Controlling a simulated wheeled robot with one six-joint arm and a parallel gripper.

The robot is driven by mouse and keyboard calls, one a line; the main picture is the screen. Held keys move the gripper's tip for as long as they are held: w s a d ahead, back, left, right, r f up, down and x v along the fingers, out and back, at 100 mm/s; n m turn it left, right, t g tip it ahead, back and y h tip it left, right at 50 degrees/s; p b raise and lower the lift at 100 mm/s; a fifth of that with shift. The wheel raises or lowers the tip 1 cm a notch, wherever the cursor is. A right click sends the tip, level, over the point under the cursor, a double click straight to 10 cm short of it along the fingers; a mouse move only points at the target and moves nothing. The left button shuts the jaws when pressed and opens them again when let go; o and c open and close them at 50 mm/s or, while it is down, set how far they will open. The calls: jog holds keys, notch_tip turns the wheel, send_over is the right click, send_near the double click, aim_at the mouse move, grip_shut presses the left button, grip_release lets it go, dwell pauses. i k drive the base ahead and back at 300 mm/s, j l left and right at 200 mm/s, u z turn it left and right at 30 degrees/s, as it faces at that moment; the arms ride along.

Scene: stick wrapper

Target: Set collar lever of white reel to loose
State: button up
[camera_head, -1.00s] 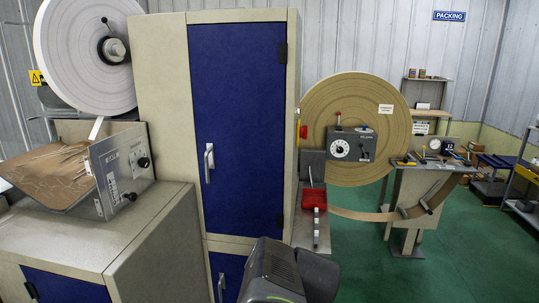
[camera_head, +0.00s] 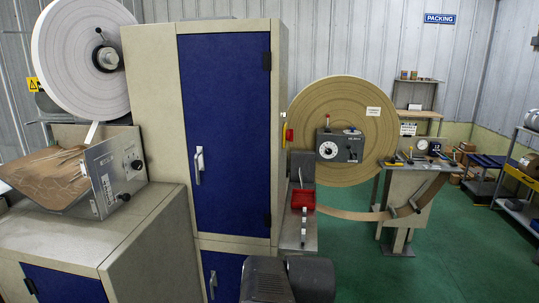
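The white reel (camera_head: 70,88) is mounted upright at the upper left, beside the tall cabinet. Its metal hub collar (camera_head: 106,60) sits at the reel's centre. A small lever with a dark knob (camera_head: 99,31) sticks up from the collar, leaning slightly left. The lever's setting cannot be read from here. A white strip (camera_head: 92,132) runs down from the reel to the tray below. A dark grey part of my own arm shows at the bottom centre. My gripper is not in view.
The tall cabinet with a blue door (camera_head: 223,130) stands right of the reel. A hopper of sticks (camera_head: 45,178) sits on a low cabinet (camera_head: 125,225) below the reel. A brown reel (camera_head: 345,110) stands farther right. Green floor (camera_head: 430,265) is open at right.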

aim_at(106, 43)
jog(key=u, duration=1.15)
